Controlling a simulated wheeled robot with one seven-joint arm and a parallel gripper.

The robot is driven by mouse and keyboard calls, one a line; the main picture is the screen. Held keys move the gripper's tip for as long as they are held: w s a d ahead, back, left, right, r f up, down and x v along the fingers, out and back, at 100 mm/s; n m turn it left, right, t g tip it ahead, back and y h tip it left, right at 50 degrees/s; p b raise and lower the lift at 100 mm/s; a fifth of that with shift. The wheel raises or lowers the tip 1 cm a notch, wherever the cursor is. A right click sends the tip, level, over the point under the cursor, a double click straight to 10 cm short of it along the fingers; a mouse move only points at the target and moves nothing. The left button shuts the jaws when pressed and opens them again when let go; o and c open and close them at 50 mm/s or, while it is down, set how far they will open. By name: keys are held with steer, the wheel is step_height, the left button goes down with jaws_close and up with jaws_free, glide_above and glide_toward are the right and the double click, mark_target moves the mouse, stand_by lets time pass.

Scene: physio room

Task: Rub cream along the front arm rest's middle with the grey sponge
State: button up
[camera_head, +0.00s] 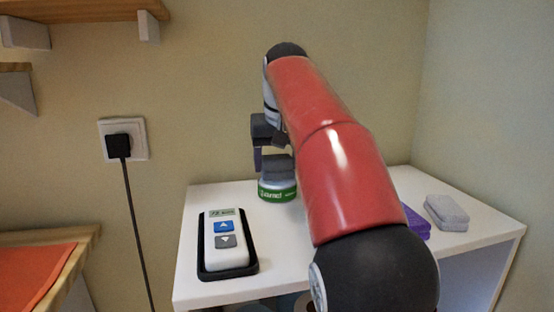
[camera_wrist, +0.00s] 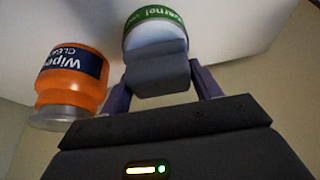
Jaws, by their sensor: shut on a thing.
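My gripper (camera_wrist: 165,92) is shut on a dark grey sponge (camera_wrist: 158,78), which sits between its two fingers. In the head view the sponge (camera_head: 278,167) is right above a round jar with a green band (camera_head: 277,191) on the white shelf top. The wrist view shows the jar (camera_wrist: 152,25) just beyond the sponge, which covers part of its pale top. Sponge and jar look very close or touching; I cannot tell which. Whether the sponge has cream on it is hidden. No arm rest shows in either view.
A light grey block (camera_head: 447,213) and a purple one (camera_head: 416,223) lie at the shelf's right. A white handset (camera_head: 224,241) lies in a black tray at left. An orange wipes bottle (camera_wrist: 72,82) stands beside the jar. A wall socket (camera_head: 124,140) has a black plug.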

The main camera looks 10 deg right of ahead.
mark_target(277, 156)
steer(key=shift+f, duration=0.45)
stand_by(1.4)
step_height(277, 156, up, 3)
steer(key=shift+f+p, duration=0.1)
steer(key=shift+p, duration=1.1)
steer(key=shift+r, duration=2.15)
